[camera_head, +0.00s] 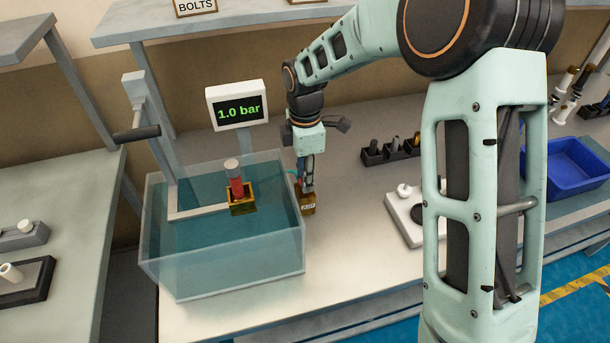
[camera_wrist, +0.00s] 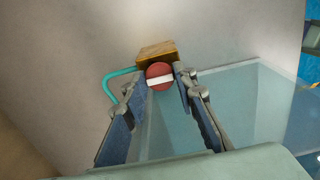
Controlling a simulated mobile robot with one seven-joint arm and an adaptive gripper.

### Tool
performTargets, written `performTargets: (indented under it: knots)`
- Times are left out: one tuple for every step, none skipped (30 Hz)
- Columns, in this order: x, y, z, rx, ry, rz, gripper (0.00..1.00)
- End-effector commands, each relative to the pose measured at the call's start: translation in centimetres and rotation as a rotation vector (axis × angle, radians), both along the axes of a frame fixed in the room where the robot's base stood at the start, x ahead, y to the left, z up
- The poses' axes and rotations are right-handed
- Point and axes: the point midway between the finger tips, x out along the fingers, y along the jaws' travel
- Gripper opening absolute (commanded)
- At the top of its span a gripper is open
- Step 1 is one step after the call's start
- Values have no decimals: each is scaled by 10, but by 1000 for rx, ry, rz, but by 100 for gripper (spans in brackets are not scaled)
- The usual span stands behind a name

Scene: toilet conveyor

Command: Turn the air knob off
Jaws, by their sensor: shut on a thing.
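The air knob (camera_wrist: 159,76) is a round red knob with a white bar across its face, which looks nearly level in the wrist view. It sits at a brass-coloured block (camera_wrist: 155,52) with a teal hose on its left. The block also shows beside the tank in the head view (camera_head: 307,203), where the knob itself is hidden. My gripper (camera_wrist: 162,84) points down with its two fingers on either side of the knob, shut on it.
A clear water tank (camera_head: 222,268) stands just left of my gripper, holding a brass fixture with a red and grey part (camera_head: 237,180). A display (camera_head: 238,106) behind it reads 1.0 bar. A lever (camera_head: 137,133) stands at the left. A white device (camera_head: 404,213) and blue bin (camera_head: 577,170) are right.

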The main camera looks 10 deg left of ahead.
Motion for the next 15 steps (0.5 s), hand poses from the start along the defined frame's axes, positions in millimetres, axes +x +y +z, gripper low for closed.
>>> performTargets:
  knots:
    - [0,0,0,0,0,-4,1]
    - [0,0,0,0,0,-8,1]
    - [0,0,0,0,0,-15,1]
    - [0,0,0,0,0,-23,1]
    - [0,0,0,0,0,-31,1]
    - [0,0,0,0,0,-44,1]
    - [0,0,0,0,0,-57,1]
    - [0,0,0,0,0,-71,1]
    - [0,0,0,0,0,-93,1]
    - [0,0,0,0,0,-110,1]
    - [0,0,-1,1,0,-131,1]
    - [0,1,-1,1,0,-159,1]
    - [0,1,-1,1,-1,-182,1]
    - [0,1,-1,1,-1,-208,1]
    - [0,1,-1,0,-1,-242,1]
